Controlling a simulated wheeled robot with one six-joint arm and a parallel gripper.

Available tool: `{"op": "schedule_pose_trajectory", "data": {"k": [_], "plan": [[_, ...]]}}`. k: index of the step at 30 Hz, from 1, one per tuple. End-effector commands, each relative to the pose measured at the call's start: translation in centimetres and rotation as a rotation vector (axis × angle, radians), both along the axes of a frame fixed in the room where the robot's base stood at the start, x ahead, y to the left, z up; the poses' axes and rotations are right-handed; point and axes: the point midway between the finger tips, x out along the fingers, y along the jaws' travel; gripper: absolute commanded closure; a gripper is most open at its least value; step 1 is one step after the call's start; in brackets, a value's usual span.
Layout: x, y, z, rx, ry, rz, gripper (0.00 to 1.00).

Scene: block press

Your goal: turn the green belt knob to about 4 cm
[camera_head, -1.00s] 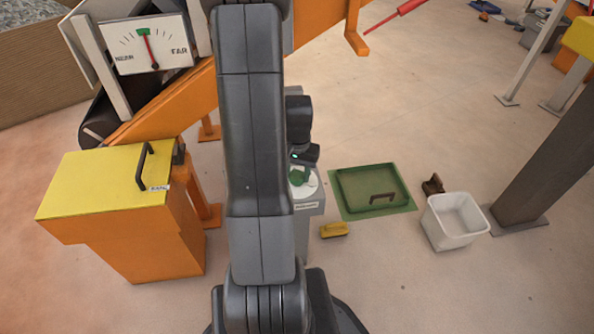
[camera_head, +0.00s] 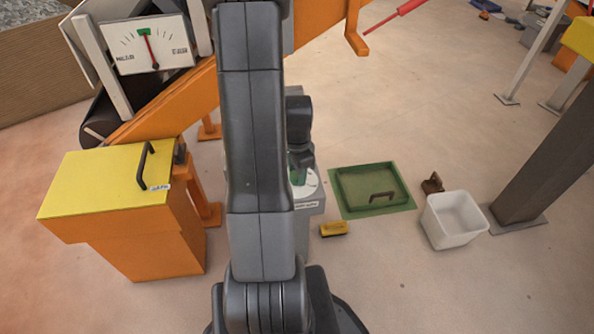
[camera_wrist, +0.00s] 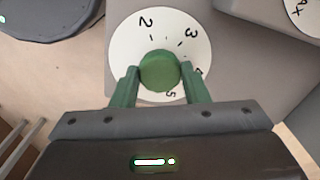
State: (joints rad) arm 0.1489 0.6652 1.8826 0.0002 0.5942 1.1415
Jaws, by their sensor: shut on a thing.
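The green belt knob (camera_wrist: 160,70) sits in the middle of a white dial (camera_wrist: 124,45) with the numbers 2, 3, 4 and 5 around it. In the wrist view my gripper (camera_wrist: 160,78) has its two green fingers on either side of the knob, shut on it. No pointer mark on the knob can be made out. In the head view the dial (camera_head: 309,186) shows on top of a grey post (camera_head: 308,222), partly behind my arm. The knob and fingertips are mostly hidden there.
A gauge (camera_head: 150,45) with a red needle near a green mark stands at upper left. A yellow-lidded orange box (camera_head: 105,185) is at left. A green tray (camera_head: 345,190), yellow brush (camera_head: 334,229) and white bin (camera_head: 432,222) lie to the right on open floor.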

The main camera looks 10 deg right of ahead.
Motion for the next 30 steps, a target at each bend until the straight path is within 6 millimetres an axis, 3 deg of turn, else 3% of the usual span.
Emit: {"op": "schedule_pose_trajectory", "data": {"k": [20,21,24,30], "plan": [[0.15,-0.05,0.1,-0.001,-0.004,-0.063,0.82],[0.15,-0.05,0.1,-0.001,-0.004,-0.063,0.55],[0.12,-0.04,0.08,-0.001,-0.003,-0.063,0.37],[0.06,-0.02,0.04,-0.001,-0.001,-0.063,0.37]]}}
